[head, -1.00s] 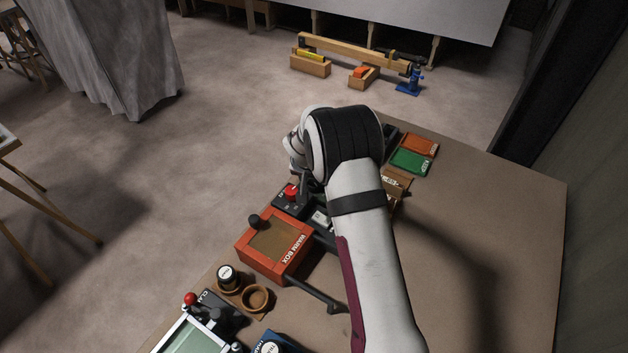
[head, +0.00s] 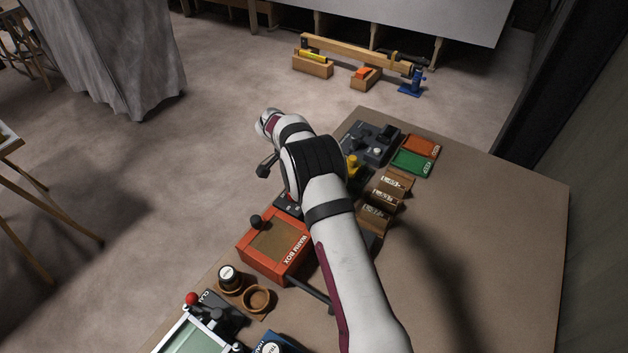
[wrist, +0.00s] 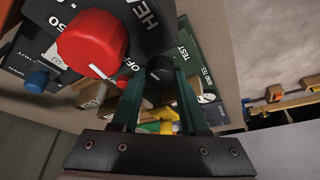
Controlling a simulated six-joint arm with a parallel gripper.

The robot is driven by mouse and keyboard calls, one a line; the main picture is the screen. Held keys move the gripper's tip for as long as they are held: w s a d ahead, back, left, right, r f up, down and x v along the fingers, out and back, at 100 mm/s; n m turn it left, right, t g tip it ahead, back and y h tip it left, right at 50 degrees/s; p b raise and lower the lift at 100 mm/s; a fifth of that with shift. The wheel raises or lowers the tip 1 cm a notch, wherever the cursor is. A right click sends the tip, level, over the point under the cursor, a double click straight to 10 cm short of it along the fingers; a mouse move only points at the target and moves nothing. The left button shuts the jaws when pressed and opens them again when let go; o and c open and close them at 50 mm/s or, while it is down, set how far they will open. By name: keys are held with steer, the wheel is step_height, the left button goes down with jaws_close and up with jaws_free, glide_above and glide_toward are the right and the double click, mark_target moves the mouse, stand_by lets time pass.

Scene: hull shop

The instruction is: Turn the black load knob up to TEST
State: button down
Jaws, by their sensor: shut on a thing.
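The black load knob (wrist: 160,72) is between my fingertips in the wrist view. My gripper (wrist: 160,80) is shut on it, with a dark green finger on each side. The word TEST (wrist: 185,53) is printed on the dark panel to the knob's upper right. I cannot tell where the knob's mark points. In the head view my arm hides the knob, and I cannot make out the fingertips there.
A large red knob (wrist: 92,42) with OFF beside it and a blue knob (wrist: 37,82) lie to the left. In the head view, the warm box (head: 262,258), wooden racks (head: 376,216) and a grey unit (head: 368,140) stand along the bench (head: 475,240). Its right side is clear.

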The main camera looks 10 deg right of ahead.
steer(key=m+g, duration=0.1)
steer(key=m, duration=0.4)
steer(key=shift+w+f+g, duration=0.1)
steer(key=shift+g, duration=0.3)
steer(key=shift+m, duration=0.3)
steer(key=c, duration=0.7)
jaws_free()
